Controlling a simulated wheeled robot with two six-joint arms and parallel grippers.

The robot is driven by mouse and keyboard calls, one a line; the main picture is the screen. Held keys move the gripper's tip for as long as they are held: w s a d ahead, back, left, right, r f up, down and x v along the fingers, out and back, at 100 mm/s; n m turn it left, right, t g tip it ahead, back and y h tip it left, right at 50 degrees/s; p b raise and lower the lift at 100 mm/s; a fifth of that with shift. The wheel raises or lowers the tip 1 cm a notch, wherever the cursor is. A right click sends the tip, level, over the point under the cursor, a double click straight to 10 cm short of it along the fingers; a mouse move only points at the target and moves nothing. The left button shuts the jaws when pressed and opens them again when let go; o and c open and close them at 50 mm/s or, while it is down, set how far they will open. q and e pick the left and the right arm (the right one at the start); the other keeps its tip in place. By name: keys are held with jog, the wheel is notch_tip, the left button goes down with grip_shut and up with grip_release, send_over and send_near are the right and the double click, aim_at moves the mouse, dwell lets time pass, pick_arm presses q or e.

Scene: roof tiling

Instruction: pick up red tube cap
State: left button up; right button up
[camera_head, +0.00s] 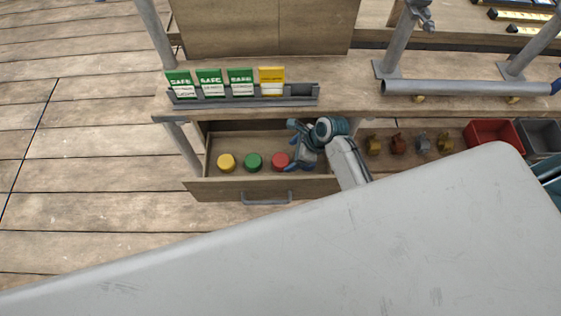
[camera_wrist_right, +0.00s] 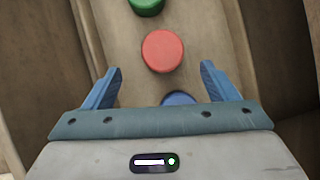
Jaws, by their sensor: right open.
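My right gripper (camera_head: 294,150) is at the drawer, close beside the red cap. In the right wrist view the red cap (camera_wrist_right: 163,51) lies ahead of the open fingers of my right gripper (camera_wrist_right: 157,85), roughly centred between them. Nothing is between the fingertips. A blue cap (camera_wrist_right: 179,99) shows nearer the palm, partly hidden by the gripper. My left gripper is not in view.
A green cap (camera_head: 253,161) and a yellow cap (camera_head: 226,162) lie left of the red one. The wooden shelf (camera_head: 345,100) overhangs the drawer's back. A rack (camera_head: 243,97) of labelled cards stands on it. A red bin (camera_head: 493,132) and a grey bin (camera_head: 541,136) sit at the right.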

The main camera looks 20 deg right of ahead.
aim_at(281, 159)
jog(key=x, duration=0.7)
jog(key=shift+w+a+f, duration=0.2)
jog(key=shift+w, duration=0.1)
jog(key=c, duration=1)
